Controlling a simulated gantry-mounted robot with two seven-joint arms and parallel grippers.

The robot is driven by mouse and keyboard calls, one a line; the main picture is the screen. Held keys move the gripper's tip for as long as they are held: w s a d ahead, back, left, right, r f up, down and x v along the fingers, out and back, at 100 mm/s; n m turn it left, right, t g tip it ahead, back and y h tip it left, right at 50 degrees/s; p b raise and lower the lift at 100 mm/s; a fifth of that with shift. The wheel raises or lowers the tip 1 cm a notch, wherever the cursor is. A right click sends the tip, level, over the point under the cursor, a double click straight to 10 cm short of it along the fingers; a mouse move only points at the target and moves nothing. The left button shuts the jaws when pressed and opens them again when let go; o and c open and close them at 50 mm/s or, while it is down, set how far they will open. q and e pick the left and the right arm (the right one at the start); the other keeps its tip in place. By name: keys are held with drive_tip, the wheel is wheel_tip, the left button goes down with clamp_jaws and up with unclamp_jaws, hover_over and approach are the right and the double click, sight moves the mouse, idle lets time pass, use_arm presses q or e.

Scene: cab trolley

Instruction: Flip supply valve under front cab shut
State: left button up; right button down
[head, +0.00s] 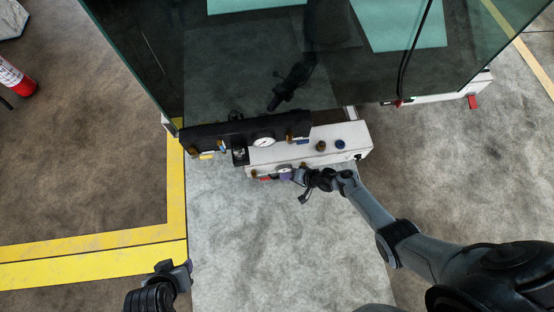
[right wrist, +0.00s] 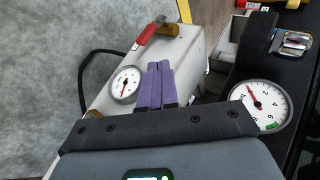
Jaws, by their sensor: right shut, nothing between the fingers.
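The supply valve is a red lever (right wrist: 146,37) on a brass body (right wrist: 169,30), on the white box (head: 347,148) under the front of the cab. In the head view a small red part (head: 265,179) shows at the box's lower left edge. My right gripper (head: 286,174) is at the front face of this box. In the right wrist view its purple fingers (right wrist: 154,72) are shut together with nothing between them, and the lever lies beyond their tips, apart from them. My left gripper (head: 172,270) is at the lower left, far from the valve; its fingers are not clear.
A white gauge (right wrist: 125,84) sits on the box beside my right fingers. A black panel (head: 215,133) with a larger gauge (head: 263,142) hangs close by, below the glass cab (head: 150,60). A red extinguisher (head: 15,78) stands far left. The grey floor (head: 255,240) in front is clear.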

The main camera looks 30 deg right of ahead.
drive_tip(key=shift+p+v, duration=0.4)
drive_tip(key=shift+v, duration=0.65)
drive_tip(key=shift+d, duration=0.1)
